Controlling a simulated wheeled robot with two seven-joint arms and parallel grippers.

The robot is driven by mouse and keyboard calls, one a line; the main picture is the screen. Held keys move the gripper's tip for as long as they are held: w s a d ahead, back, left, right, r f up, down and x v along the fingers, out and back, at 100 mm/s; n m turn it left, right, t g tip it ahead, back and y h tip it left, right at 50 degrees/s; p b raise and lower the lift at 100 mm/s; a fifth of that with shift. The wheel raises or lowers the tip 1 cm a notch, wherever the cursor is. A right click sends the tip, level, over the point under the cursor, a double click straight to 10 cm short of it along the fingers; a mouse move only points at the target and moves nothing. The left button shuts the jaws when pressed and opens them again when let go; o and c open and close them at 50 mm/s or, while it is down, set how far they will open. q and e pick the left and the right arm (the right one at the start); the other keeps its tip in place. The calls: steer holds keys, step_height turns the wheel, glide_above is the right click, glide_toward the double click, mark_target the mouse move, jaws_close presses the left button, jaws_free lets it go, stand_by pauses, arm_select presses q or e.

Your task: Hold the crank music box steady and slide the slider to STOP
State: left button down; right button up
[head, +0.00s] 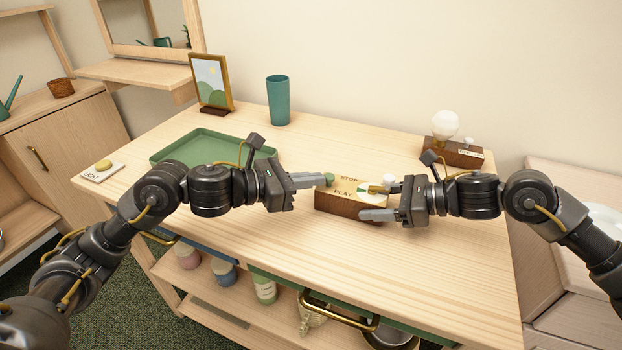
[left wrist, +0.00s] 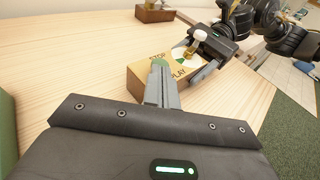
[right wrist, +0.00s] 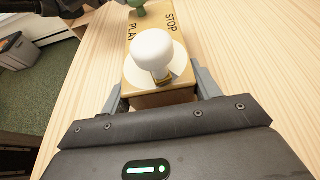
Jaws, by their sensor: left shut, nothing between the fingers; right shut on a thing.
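The crank music box (head: 350,207) is a wooden block with STOP and PLAY printed on its pale top, sitting on the table. Its green slider knob (head: 329,179) is at the left end; in the right wrist view the knob (right wrist: 137,5) lines up more with PLAY than STOP. The white crank knob (right wrist: 153,53) stands at the other end. My right gripper (head: 376,203) is shut on the box, one finger along each long side. My left gripper (head: 322,180) is shut and empty, its tips at the green knob; contact is unclear.
A green tray (head: 205,137), a teal cup (head: 278,100) and a framed picture (head: 212,82) stand at the back left. A wooden block with a light bulb (head: 445,124) is at the back right. A yellow button (head: 103,165) is at the left edge. The table front is clear.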

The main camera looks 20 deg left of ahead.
arm_select(q)
steer(key=shift+w+d, duration=0.15)
steer(key=shift+w, duration=1.3)
steer(key=shift+s, duration=0.1)
arm_select(e)
steer(key=shift+s, duration=0.1)
arm_select(q)
steer(key=v, duration=1.4)
arm_select(e)
steer(key=o, duration=1.3)
